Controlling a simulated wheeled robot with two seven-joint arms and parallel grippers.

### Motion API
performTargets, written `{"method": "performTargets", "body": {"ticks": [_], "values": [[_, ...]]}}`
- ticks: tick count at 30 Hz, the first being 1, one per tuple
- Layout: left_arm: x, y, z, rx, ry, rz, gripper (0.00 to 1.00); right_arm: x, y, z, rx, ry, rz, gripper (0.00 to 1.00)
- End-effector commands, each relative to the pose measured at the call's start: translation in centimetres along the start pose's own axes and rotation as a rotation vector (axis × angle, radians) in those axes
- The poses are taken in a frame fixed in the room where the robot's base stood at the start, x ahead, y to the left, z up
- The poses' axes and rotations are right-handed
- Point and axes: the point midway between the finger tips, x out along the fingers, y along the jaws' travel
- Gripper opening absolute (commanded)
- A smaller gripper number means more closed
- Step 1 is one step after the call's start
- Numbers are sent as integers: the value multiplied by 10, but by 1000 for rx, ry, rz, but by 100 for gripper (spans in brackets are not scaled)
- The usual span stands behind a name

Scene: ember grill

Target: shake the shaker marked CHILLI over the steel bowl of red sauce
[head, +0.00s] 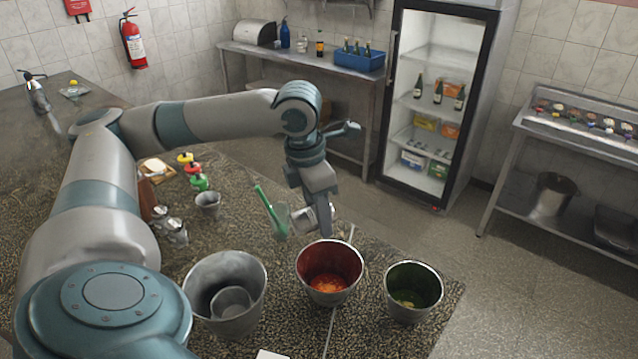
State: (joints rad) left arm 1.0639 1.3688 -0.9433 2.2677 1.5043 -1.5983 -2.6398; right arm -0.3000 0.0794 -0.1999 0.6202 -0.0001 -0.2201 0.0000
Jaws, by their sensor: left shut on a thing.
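My left gripper (322,212) points down over the counter and is shut on a small steel shaker (307,220). The shaker is tilted on its side, just behind and slightly left of the bowl of red sauce in the picture; its marking is not readable. The steel bowl of red sauce (302,267) stands upright on the counter, with orange-red sauce at its bottom. The fingers hide part of the shaker. My right gripper is not in view.
A green-handled tool (264,201) stands close left of the held shaker. A steel bowl with green contents (399,307) stands right of the red one. A large steel bucket (205,314) stands left. Two small shakers (176,233) and squeeze bottles (199,183) stand farther left.

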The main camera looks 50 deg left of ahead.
Motion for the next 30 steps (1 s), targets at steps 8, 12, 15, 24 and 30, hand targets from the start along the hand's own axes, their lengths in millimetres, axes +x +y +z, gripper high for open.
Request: {"method": "performTargets", "body": {"ticks": [8,12,15,24,30], "values": [[-2,0,1,1,-72,0,22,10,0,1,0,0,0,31],[-1,0,1,1,-70,0,22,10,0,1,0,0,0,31],[0,0,0,0,-77,0,22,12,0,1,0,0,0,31],[5,1,-2,-3,-242,3,22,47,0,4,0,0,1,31],[3,1,-2,-1,-372,4,22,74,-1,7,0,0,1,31]]}}
